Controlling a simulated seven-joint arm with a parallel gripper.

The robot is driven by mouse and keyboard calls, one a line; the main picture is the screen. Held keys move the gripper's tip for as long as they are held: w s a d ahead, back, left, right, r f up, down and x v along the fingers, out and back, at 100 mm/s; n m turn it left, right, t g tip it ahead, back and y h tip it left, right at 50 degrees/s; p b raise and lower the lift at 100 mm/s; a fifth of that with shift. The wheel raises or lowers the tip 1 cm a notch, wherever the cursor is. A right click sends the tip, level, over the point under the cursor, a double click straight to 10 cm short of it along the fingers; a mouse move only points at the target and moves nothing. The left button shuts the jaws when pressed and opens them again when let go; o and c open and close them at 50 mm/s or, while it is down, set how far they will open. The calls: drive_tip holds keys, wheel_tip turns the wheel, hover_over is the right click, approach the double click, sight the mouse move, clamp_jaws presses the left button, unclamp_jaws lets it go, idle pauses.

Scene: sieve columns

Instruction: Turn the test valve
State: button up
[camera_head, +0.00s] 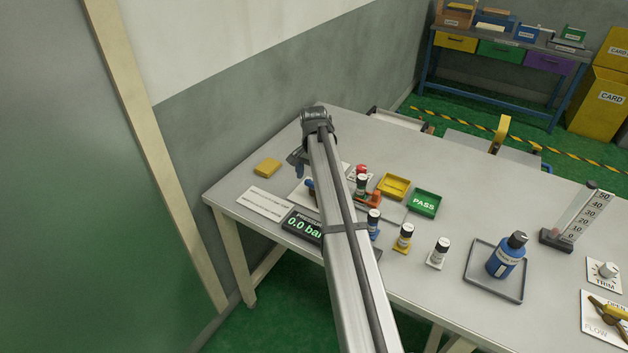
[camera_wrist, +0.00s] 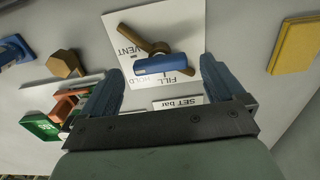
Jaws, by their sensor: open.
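The test valve has a blue lever handle (camera_wrist: 160,64) on a brass body (camera_wrist: 146,38). It sits on a white plate (camera_wrist: 193,20) marked FILL, VENT and HOLD. In the wrist view the handle lies crosswise, between and just beyond the fingertips of my gripper (camera_wrist: 161,68). The two blue fingers are spread apart, with gaps to both ends of the handle. In the head view my gripper (camera_head: 298,160) is over the left part of the table, and my arm hides most of the valve.
A pressure display (camera_head: 302,225) reads 0.0 bar. A yellow block (camera_head: 268,166) lies left. Small capped columns, a yellow tray (camera_head: 394,186) and a green PASS tray (camera_head: 424,203) stand right of my arm. A blue bottle (camera_head: 506,256) stands farther right.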

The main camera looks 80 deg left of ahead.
drive_tip(key=shift+f, duration=0.85)
drive_tip(key=shift+c, duration=0.4)
drive_tip(key=c, duration=1)
drive_tip(key=shift+o, duration=0.2)
